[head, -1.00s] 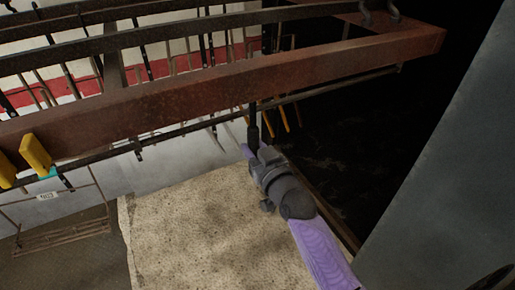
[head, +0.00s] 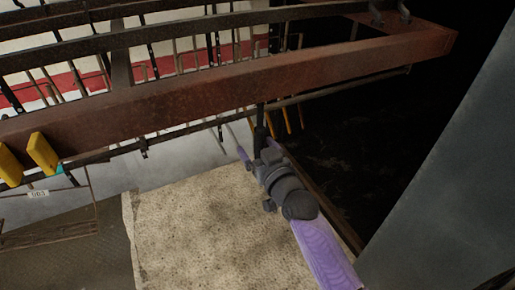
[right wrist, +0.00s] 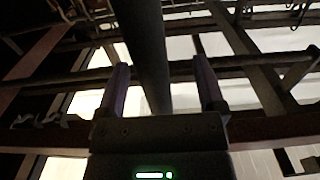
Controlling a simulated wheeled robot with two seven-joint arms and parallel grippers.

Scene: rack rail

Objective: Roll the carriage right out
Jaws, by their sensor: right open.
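A rust-red beam (head: 225,88) crosses the head view with a thin dark rail (head: 325,91) below it. A dark vertical bar (head: 260,118) hangs from the rail; it looks like the carriage's handle, but I cannot tell for sure. My right gripper (head: 256,152) is at the bar's lower end. In the right wrist view the gripper (right wrist: 163,88) is open, with one purple finger on each side of a thick dark bar (right wrist: 147,50). I see gaps between fingers and bar; its lower end is hidden behind the gripper body. My left gripper is not in view.
A speckled pale slab (head: 205,232) lies under my right arm. A grey panel (head: 450,190) stands at right. Dark space lies behind the rail's right end.

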